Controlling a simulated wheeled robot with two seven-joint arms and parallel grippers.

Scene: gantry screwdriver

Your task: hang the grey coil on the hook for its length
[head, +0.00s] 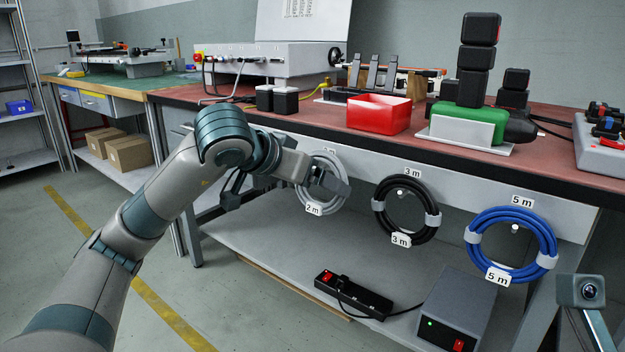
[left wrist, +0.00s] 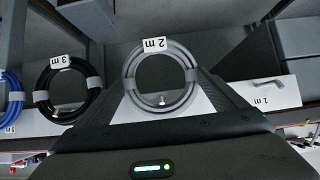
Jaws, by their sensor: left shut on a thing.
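The grey coil (head: 303,198) with a "2 m" tag is at the left part of the pale rail under the bench top. My left gripper (head: 328,179) is shut on it, and the arm and fingers hide part of the ring. In the left wrist view the grey coil (left wrist: 137,53) lies between the dark fingers, seen upside down. A small white hook (left wrist: 163,99) shows inside the ring's opening, near the ring's upper side. I cannot tell whether the ring rests on it. A "2 m" rail label is mostly hidden behind the arm.
A black coil (head: 378,212) hangs at the "3 m" label, and a blue coil (head: 473,253) at "5 m". The "1 m" place (left wrist: 265,100) on the rail holds no coil. A grey box (head: 450,305) and a power strip (head: 352,296) lie below on the lower shelf.

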